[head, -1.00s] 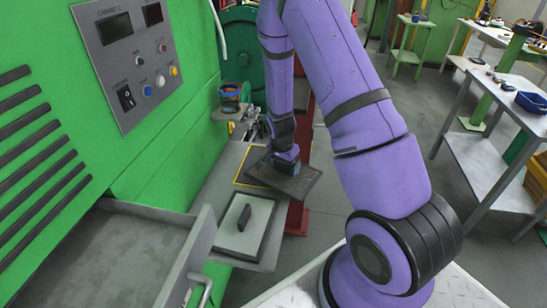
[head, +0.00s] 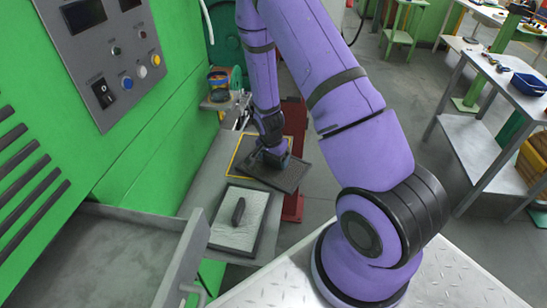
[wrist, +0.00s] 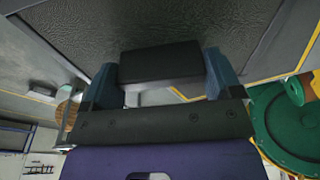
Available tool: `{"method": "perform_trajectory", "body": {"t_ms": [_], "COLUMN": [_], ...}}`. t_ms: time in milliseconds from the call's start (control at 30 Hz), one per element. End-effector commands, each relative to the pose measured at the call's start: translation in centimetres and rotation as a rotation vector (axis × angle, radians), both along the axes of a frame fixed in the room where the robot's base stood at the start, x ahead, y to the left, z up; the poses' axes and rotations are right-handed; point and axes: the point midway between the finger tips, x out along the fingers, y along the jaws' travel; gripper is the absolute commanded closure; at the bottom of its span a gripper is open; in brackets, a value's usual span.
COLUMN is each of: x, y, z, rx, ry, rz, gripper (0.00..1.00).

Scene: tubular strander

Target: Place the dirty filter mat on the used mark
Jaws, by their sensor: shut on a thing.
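My gripper (head: 273,157) is shut on the raised handle of the dark grey dirty filter mat (head: 291,176). In the wrist view, the fingers (wrist: 163,80) stand on either side of the black handle (wrist: 160,62), with the mat's dark textured face (wrist: 190,22) beyond it. The used mark is a yellow outlined square (head: 233,157) on the grey shelf beside the green cabinet. The mat is turned at an angle to the mark, covers part of it and reaches past its right side. I cannot tell whether the mat touches the shelf.
A pale filter mat with a dark handle (head: 257,213) lies on the near part of the shelf. An open grey drawer (head: 190,257) is at the lower left. The green cabinet (head: 150,140) walls the left side. A red post (head: 294,207) stands right of the shelf.

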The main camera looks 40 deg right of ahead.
Motion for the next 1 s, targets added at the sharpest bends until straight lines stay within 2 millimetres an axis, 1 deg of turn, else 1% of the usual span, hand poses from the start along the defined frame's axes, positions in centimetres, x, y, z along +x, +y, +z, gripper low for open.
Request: {"method": "perform_trajectory", "body": {"t_ms": [33,67,100,333,467,567,667,1000], "x": [0.0,0.0,0.0,0.0,0.0,0.0,-0.1,-0.4], "y": [0.0,0.0,0.0,0.0,0.0,0.2,0.4,1.2], "z": [-0.2,-0.1,-0.1,-0.1,0.5,1.5,3.0,8.4], "rx": [0.000,0.000,0.000,0.000,0.000,-0.001,0.000,-0.001], "ry": [0.000,0.000,0.000,0.000,-0.001,-0.004,-0.005,-0.004], "rz": [0.000,0.000,0.000,0.000,-0.001,0.000,0.000,-0.001], "gripper": [0.43,0.08,0.00,0.00,0.00,0.00,0.00,0.00]}}
